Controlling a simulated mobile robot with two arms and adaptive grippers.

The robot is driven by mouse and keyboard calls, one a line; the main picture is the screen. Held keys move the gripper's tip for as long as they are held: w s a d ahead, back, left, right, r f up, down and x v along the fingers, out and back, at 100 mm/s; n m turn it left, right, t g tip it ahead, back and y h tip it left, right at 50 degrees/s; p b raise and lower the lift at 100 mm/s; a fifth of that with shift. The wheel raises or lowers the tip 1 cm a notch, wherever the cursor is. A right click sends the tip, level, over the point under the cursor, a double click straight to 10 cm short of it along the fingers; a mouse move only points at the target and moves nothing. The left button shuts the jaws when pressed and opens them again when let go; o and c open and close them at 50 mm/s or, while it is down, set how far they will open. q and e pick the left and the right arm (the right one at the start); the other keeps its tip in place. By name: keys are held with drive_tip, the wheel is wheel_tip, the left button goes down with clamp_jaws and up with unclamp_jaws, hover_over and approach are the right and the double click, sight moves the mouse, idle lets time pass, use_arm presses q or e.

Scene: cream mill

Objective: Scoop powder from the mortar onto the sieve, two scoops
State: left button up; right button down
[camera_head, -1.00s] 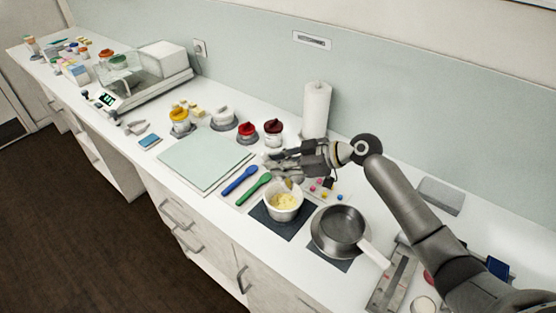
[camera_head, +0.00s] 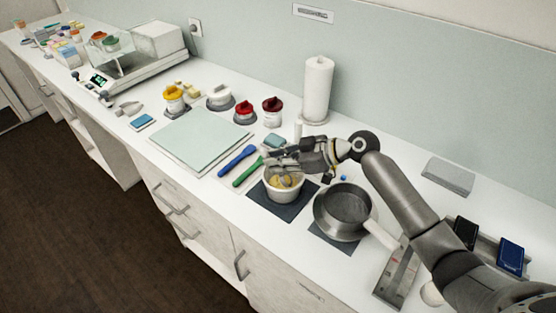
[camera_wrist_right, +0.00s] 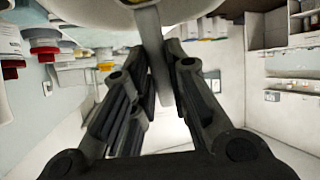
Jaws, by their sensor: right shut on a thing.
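The white mortar (camera_head: 284,194) holds pale yellow powder and stands on a dark mat. My right gripper (camera_head: 274,158) is just above its far rim, fingers pointing left. In the right wrist view the gripper (camera_wrist_right: 155,60) is shut on a flat, pale grey handle (camera_wrist_right: 151,40), apparently the scoop's. A rounded pale surface at the top of that view is probably the mortar. The scoop's far end cannot be made out clearly. A grey round pan-like vessel with a pale handle (camera_head: 343,213), perhaps the sieve, stands right of the mortar. My left gripper is not in view.
Blue and green spatulas (camera_head: 237,160) lie left of the mortar. A pale green mat (camera_head: 200,138) lies beyond them. Lidded jars (camera_head: 271,110) and a paper roll (camera_head: 317,88) stand at the back. A grey metal tray (camera_head: 396,278) lies at the right.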

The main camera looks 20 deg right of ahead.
drive_tip(key=shift+f+b, duration=0.35)
drive_tip(key=shift+f, duration=0.25)
drive_tip(key=shift+r, duration=0.15)
wheel_tip(320, 180, up, 8)
drive_tip(key=p, duration=0.5)
drive_tip(key=shift+r, duration=0.25)
idle(0.5)
